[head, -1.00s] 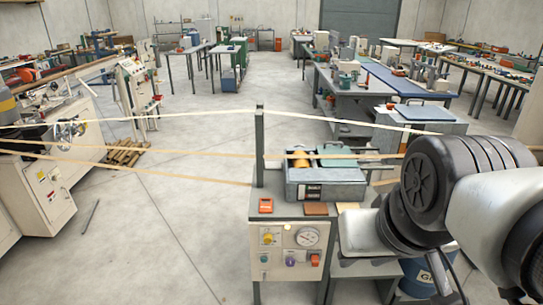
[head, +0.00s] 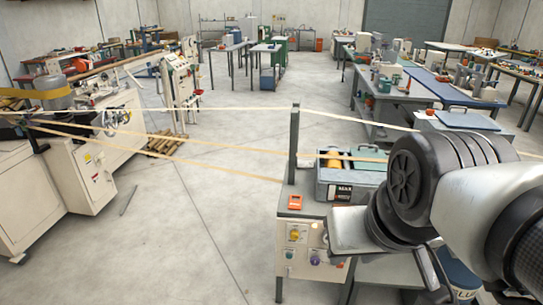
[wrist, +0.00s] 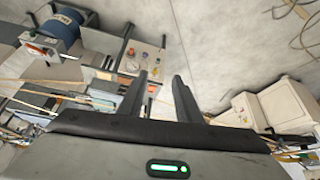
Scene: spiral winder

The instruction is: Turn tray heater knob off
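A beige control panel (head: 287,270) is on the front of the stand below the resin tray (head: 323,190). It bears a yellow knob (head: 294,234), a small grey-blue knob (head: 289,254) and a purple knob (head: 314,259). I cannot read which is the tray heater knob. My arm hides the panel's right part in the head view. The panel also shows small and tilted in the wrist view (wrist: 143,60), beyond the fingertips. My gripper (wrist: 160,76) is open and empty, apart from the panel.
An orange box (head: 296,202) lies on the stand. A dark post (head: 294,145) rises beside the tray, with pale bands stretched across to the left machine (head: 90,180). A blue drum (wrist: 65,25) stands near the stand.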

